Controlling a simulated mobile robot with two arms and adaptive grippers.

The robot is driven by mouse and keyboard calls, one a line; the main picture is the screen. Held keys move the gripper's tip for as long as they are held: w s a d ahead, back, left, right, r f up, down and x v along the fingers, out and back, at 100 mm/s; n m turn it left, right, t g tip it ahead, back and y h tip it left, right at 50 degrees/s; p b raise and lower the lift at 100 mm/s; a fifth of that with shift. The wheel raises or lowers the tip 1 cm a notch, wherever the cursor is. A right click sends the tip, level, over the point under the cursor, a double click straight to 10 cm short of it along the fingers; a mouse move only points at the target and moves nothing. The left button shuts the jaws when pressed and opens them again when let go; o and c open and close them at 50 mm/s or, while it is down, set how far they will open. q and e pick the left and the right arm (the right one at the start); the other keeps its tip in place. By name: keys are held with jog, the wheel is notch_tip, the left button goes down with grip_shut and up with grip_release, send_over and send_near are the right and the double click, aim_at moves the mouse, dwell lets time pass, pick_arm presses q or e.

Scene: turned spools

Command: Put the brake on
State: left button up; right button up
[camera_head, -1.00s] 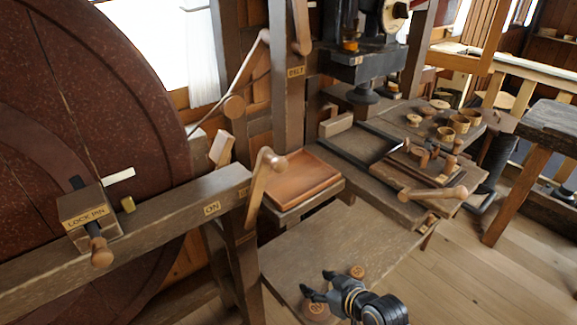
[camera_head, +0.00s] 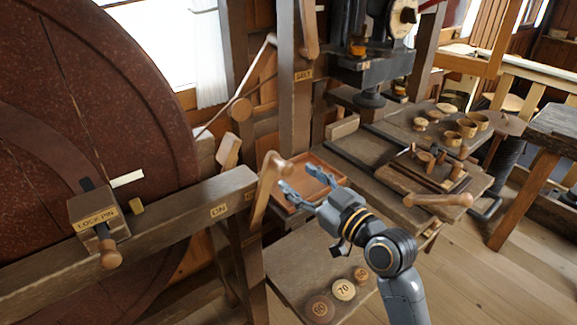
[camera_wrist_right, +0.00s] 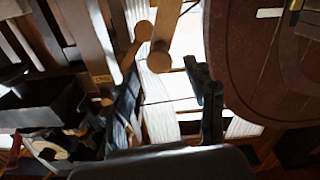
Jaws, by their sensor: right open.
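A wooden lever with a round knob (camera_head: 270,188) stands at the right end of the beam beside the big wheel, its top leaning right. An ON label (camera_head: 218,210) is on the beam to its left; a second label next to the lever is too small to read. My right gripper (camera_head: 302,178) is open and empty, its fingertips just right of the lever's knob, with no clear contact. In the right wrist view, a wooden handle with a rounded end (camera_wrist_right: 160,57) shows ahead between the open fingers. My left gripper is not in view.
The dark red wheel (camera_head: 90,110) fills the left side, with a LOCK PIN block (camera_head: 97,212) before it. A wooden tray (camera_head: 318,170) lies behind my gripper. Round numbered discs (camera_head: 344,290) lie on the low shelf. A bench with cups (camera_head: 467,128) is at right.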

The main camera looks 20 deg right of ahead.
aim_at(290, 172)
jog(key=shift+p+x, duration=0.3)
jog(key=shift+x, duration=2.1)
grip_shut()
